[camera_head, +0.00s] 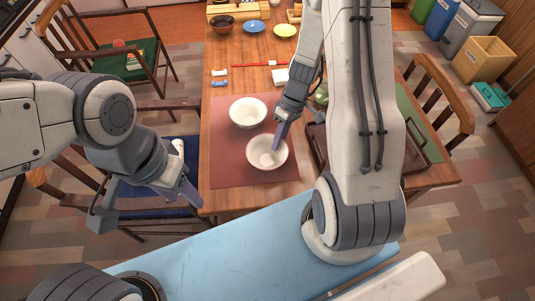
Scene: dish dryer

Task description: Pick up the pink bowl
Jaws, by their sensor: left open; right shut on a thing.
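A pale bowl (262,162), off-white with at most a faint pink tint, sits on the dark red mat (228,174) near the table's front edge. My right gripper (277,146) reaches down to its right side and is shut on its rim. The bowl looks upright and on or very close to the mat. A second, whiter bowl (247,112) stands just behind it, to the left. No clearly pink bowl shows. My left gripper (150,204) is open and empty, left of the table's front corner, over the blue chair.
A brown tray (416,160) lies right of the bowls, partly behind my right arm. Red chopsticks (252,64) and small dishes are farther back. A blue bowl (254,27) and a yellow bowl (285,31) stand at the far end. Chairs flank the table.

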